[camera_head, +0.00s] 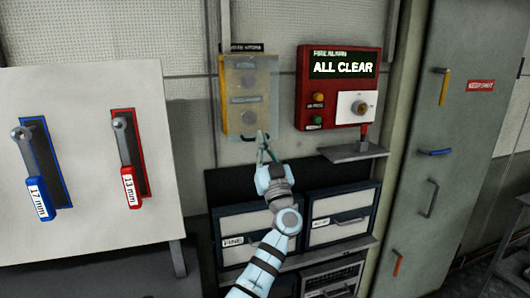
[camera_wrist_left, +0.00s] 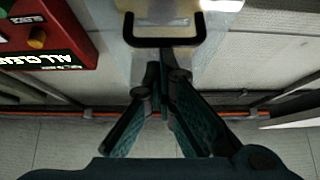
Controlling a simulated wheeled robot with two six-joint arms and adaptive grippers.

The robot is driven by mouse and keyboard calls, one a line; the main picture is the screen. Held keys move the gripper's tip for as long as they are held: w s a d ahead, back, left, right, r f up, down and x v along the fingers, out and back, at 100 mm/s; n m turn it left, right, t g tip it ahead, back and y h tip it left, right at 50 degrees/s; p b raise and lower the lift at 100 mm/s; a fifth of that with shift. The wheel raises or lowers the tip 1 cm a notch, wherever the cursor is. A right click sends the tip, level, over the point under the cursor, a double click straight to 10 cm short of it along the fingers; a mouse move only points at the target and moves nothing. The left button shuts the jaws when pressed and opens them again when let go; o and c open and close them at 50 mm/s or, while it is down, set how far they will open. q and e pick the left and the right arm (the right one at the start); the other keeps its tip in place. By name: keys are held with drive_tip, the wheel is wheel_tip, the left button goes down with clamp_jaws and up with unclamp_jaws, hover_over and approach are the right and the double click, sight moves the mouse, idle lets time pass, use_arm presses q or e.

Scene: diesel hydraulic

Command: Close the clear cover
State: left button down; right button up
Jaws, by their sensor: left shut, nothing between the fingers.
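The clear cover (camera_head: 272,92) is a see-through sheet in front of a yellow box (camera_head: 232,118) with round buttons on the wall. Its right edge shows a little past the box; I cannot tell whether it lies fully flat against it. A black handle (camera_wrist_left: 165,42) sits at the cover's lower edge. My left gripper (camera_head: 262,136) is shut and empty, its fingertips close to the handle at the cover's bottom. In the left wrist view the fingertips (camera_wrist_left: 162,68) show just short of the handle; contact is unclear. My right gripper is out of view.
A red alarm box (camera_head: 304,90) reading "ALL CLEAR" stands just right of the cover, with a small shelf (camera_head: 352,151) below it. Drawers (camera_head: 340,228) lie beneath.

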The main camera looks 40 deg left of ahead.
use_arm(q)
drive_tip(key=d+r+p+v, duration=0.1)
drive_tip(key=r+p+v, duration=0.1)
drive_tip(key=v, duration=1.1)
drive_tip(key=shift+s+p, duration=0.35)
drive_tip(key=shift+p, duration=0.3)
